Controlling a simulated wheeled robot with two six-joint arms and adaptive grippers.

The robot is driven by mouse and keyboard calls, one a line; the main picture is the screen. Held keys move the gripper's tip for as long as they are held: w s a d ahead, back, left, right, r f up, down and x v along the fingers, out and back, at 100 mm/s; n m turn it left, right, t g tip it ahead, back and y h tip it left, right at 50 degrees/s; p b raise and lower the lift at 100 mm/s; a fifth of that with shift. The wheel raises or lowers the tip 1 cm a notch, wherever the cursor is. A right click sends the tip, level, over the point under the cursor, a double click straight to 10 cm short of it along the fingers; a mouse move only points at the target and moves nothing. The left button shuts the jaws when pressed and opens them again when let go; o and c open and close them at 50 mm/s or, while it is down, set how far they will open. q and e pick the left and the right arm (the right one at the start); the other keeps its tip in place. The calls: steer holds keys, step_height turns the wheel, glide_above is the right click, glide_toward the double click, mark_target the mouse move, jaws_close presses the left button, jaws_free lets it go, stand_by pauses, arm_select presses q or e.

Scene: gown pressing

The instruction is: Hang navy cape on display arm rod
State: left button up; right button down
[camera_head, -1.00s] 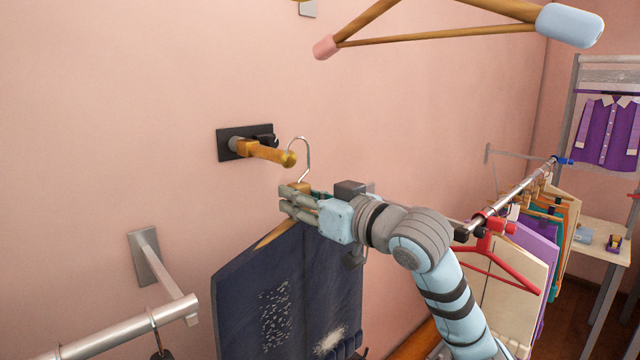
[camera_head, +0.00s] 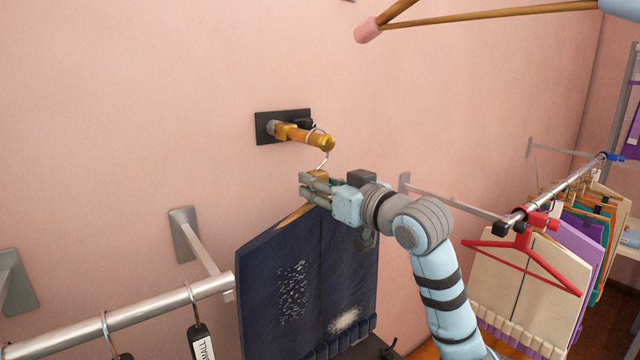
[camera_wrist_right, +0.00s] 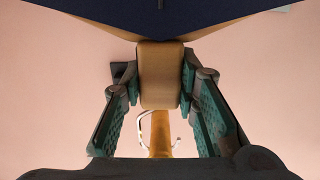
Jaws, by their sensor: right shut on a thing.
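The navy cape (camera_head: 275,270) hangs from a wooden hanger with a metal hook (camera_head: 324,160). My right gripper (camera_head: 314,188) is shut on the hanger's wooden neck, which also shows between the fingers in the right wrist view (camera_wrist_right: 160,75). The display arm rod (camera_head: 300,135) is an amber peg with a rounded end, on a black wall plate. The hook's curve appears over the rod near its tip, and in the wrist view hook parts show on both sides of the rod (camera_wrist_right: 160,132). Whether the hook rests on it, I cannot tell. My left gripper is not in view.
A silver rail (camera_head: 130,318) with hooks and a size tag (camera_head: 201,342) is at lower left. A red hanger (camera_head: 522,250) hangs on a garment rack at the right. A large wooden hanger (camera_head: 480,17) crosses the top right. The wall around the rod is clear.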

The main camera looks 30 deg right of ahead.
steer(key=shift+f, duration=0.1)
stand_by(0.3)
steer(key=c, duration=1.2)
jaws_free()
steer(key=shift+f, duration=0.1)
steer(key=s, duration=0.2)
steer(key=s+b, duration=0.1)
steer(key=shift+s+d, duration=0.1)
steer(key=shift+d, duration=0.15)
